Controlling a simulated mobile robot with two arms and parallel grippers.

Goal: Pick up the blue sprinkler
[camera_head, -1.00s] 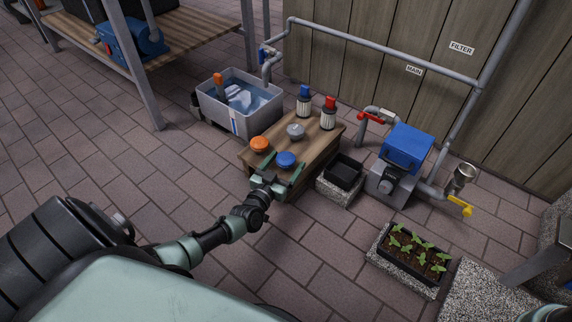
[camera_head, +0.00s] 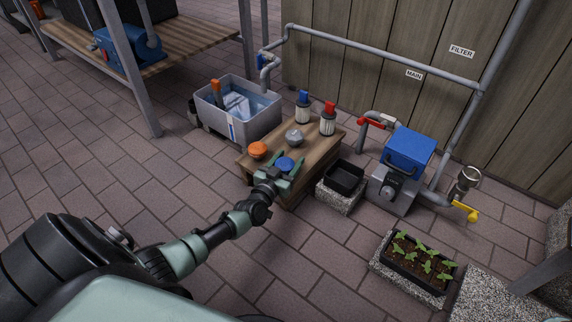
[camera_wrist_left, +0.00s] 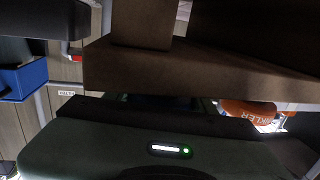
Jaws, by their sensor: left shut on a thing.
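The blue sprinkler (camera_head: 285,163) is a round blue disc at the front of the small wooden table. My left gripper (camera_head: 286,165) has its green fingers shut on the blue sprinkler, one on each side. I cannot tell whether the sprinkler is lifted off the tabletop. In the left wrist view it cannot be made out behind the gripper's dark body. The right gripper is not in view.
On the wooden table (camera_head: 313,165), an orange sprinkler (camera_head: 257,150), a grey one (camera_head: 294,137) and two bottles, blue-topped (camera_head: 303,106) and red-topped (camera_head: 328,119), stand close by. A water bin (camera_head: 240,128) is behind. A black tray (camera_head: 344,177) and pump (camera_head: 408,152) are right.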

